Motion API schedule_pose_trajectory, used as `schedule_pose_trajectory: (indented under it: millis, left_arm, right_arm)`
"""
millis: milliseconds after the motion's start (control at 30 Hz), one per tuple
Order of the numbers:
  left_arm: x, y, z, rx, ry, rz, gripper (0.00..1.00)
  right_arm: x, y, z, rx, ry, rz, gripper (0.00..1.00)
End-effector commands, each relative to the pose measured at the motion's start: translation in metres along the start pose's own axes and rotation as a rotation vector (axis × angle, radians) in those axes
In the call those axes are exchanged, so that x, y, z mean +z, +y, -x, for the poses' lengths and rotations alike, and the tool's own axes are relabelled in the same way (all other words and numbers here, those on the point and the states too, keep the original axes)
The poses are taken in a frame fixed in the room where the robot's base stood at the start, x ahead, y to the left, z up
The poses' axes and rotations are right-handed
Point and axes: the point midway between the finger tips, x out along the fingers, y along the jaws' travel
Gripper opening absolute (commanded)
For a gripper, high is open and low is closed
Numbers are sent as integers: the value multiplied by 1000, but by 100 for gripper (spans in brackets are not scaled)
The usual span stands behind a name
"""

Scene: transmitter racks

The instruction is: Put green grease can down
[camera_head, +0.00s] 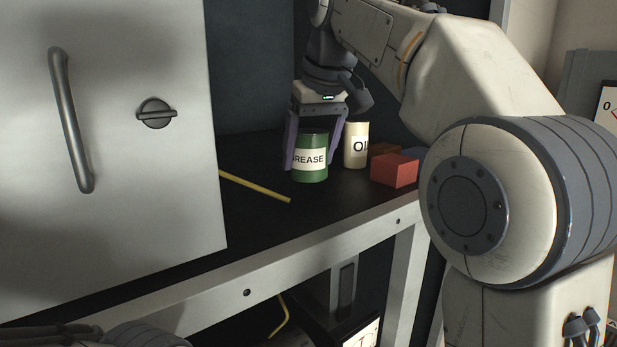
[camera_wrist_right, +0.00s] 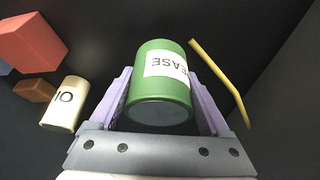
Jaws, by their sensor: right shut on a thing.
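The green grease can (camera_head: 311,171) has a white label reading "GREASE" and stands upright at the dark shelf (camera_head: 255,205); I cannot tell whether its base touches the surface. My right gripper (camera_head: 314,160) comes down from above with its purple fingers on both sides of the can, shut on it. In the right wrist view the can (camera_wrist_right: 162,80) sits between the two fingers (camera_wrist_right: 163,103). My left gripper does not show; only a dark part of my arm shows at the bottom left.
A cream oil can (camera_head: 355,146) stands just right of the grease can. Red (camera_head: 394,170), brown and blue blocks are farther right. A bent yellow rod (camera_head: 256,186) lies to the left. A white cabinet door (camera_head: 110,130) with a handle fills the left side.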

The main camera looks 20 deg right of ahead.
Motion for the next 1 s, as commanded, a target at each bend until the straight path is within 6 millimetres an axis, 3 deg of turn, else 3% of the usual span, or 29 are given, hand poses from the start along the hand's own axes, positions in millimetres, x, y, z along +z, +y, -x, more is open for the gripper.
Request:
schedule_pose_trajectory:
  millis: [333,767,800,833,1000]
  left_arm:
    - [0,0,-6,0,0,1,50]
    - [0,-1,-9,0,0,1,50]
    - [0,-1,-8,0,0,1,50]
    - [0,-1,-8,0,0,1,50]
    - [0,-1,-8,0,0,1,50]
  right_arm:
    - [14,-2,-34,0,1,2,3]
    - [16,-2,-40,-1,2,2,3]
    - [16,-2,-41,-1,0,2,88]
    - [16,-2,-40,-1,0,2,100]
    - [16,-2,-40,-1,0,2,100]
